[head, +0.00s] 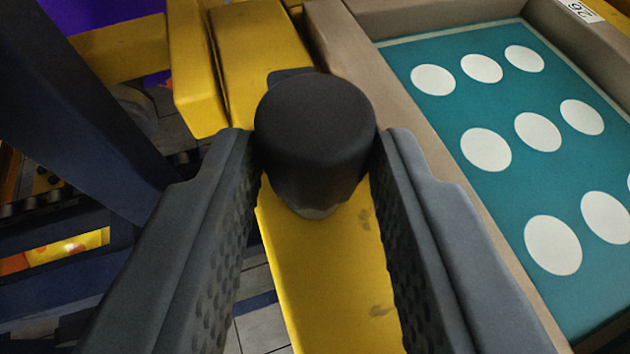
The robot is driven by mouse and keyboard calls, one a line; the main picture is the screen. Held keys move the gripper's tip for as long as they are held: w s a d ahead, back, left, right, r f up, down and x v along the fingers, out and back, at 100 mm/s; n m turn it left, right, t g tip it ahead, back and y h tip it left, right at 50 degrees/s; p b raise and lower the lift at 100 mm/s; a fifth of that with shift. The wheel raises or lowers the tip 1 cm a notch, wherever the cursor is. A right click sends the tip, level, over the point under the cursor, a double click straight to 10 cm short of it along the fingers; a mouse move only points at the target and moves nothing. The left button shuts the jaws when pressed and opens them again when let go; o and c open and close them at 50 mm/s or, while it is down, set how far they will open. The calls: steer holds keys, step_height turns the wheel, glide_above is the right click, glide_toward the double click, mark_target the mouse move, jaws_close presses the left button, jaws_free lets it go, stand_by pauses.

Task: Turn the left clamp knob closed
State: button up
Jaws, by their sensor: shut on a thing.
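The clamp knob (315,135) is a dark, round-topped cylinder in the upper middle of the head view. It stands over a yellow bar (325,285). My gripper (316,150) has one dark grey textured finger on each side of the knob. The fingers are shut on the knob, touching its left and right sides near their tips. The knob's underside and its mounting are mostly hidden. No mark on the knob shows how far it is turned.
A beige frame (400,100) with a teal panel (450,110) and several white circles lies close on the right. A dark blue beam (95,95) crosses the left. Yellow metal parts (200,75) stand behind the knob. Tiled floor shows below.

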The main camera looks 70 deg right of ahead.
steer(key=shift+w+m+g, duration=0.15)
steer(key=shift+m+g, duration=0.55)
steer(key=shift+g, duration=0.1)
steer(key=o, duration=1)
steer(key=shift+a+h, duration=0.1)
steer(key=shift+h, duration=0.2)
steer(key=shift+c, duration=0.2)
steer(key=v, duration=1.7)
steer(key=shift+r, duration=0.2)
steer(key=shift+a, duration=0.1)
